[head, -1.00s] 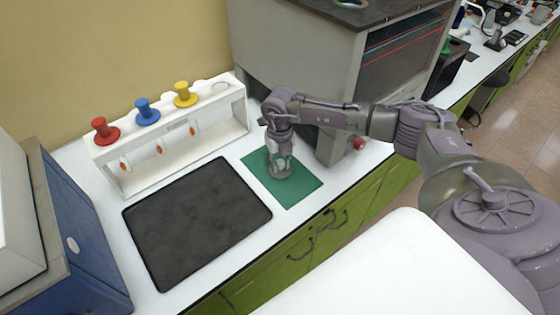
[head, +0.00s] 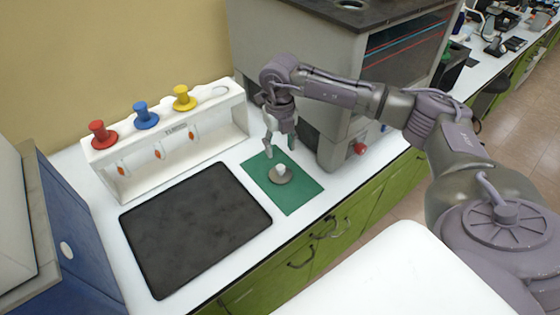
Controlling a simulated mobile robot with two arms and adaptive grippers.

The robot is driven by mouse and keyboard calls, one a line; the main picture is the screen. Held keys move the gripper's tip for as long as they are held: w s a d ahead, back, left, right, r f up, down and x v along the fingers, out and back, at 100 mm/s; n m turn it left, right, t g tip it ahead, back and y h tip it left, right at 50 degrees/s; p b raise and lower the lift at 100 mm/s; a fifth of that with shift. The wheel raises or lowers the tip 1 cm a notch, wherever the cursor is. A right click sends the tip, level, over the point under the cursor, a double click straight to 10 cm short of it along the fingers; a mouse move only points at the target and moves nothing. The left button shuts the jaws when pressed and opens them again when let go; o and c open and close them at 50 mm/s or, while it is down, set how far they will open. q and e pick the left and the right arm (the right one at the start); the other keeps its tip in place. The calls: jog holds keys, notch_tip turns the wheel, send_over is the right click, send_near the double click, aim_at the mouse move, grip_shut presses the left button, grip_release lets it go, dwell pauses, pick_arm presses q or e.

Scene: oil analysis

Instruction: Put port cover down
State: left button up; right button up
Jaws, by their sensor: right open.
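The port cover (head: 281,175) is a small grey disc with a pale knob on top. It lies on the green mat (head: 296,196) on the white counter in the head view. My right gripper (head: 280,148) is open and empty just above and behind the cover, fingers pointing down, apart from it. My left gripper is not in view.
A white rack (head: 172,150) with red, blue and yellow knobbed plugs stands left of the mat. A dark tray (head: 192,222) lies in front of it. A large grey machine (head: 300,62) stands behind the mat. A blue machine (head: 72,235) stands at far left.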

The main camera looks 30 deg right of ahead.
jog(key=shift+r, duration=1.6)
